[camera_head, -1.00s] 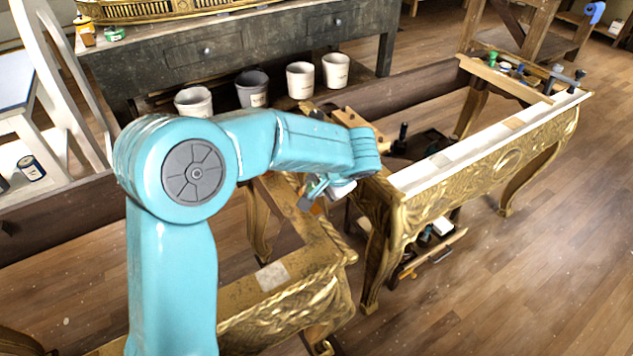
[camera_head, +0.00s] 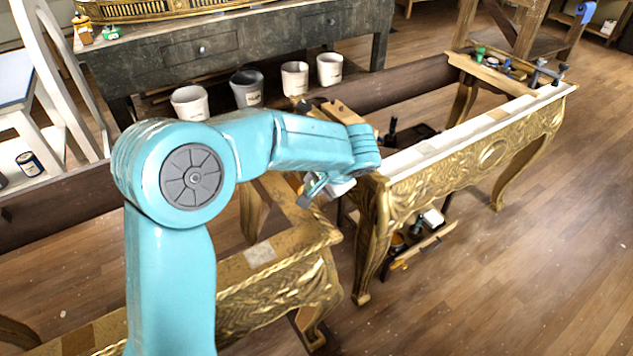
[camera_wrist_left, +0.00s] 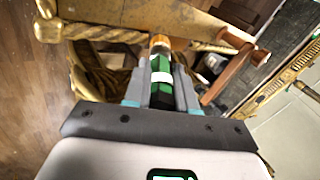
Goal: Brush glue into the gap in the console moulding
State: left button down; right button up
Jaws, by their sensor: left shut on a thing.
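My left gripper (camera_head: 314,188) hangs at the end of the teal arm, between two gilt consoles. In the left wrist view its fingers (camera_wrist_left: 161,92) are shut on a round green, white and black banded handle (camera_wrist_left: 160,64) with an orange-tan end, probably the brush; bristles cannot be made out. The handle's far end overlaps the gilt wood edge (camera_wrist_left: 110,33) in that view; contact cannot be told. The nearer console (camera_head: 285,295) has a pale patch (camera_head: 261,253) on top. The right console (camera_head: 470,165) has a pale top strip. The moulding gap cannot be made out. My right gripper is out of view.
Clamps and small tools (camera_head: 505,65) lie at the right console's far end. A low shelf (camera_head: 418,248) with items juts under it. The wooden floor (camera_head: 520,270) at the right is clear.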

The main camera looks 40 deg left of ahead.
pick_arm(q)
jog(key=shift+r, duration=0.2)
jog(key=shift+r+p, duration=0.4)
jog(key=shift+r, duration=0.25)
jog(key=shift+w+a+r, duration=0.1)
jog(key=shift+a, duration=0.05)
jog(key=shift+r+p, duration=0.5)
jog(key=shift+r, duration=0.05)
notch_tip(320, 180, up, 3)
jog(key=shift+r+p, duration=0.1)
jog(key=shift+p, duration=1)
jog(key=shift+r+p, duration=0.45)
jog(key=shift+r, duration=0.3)
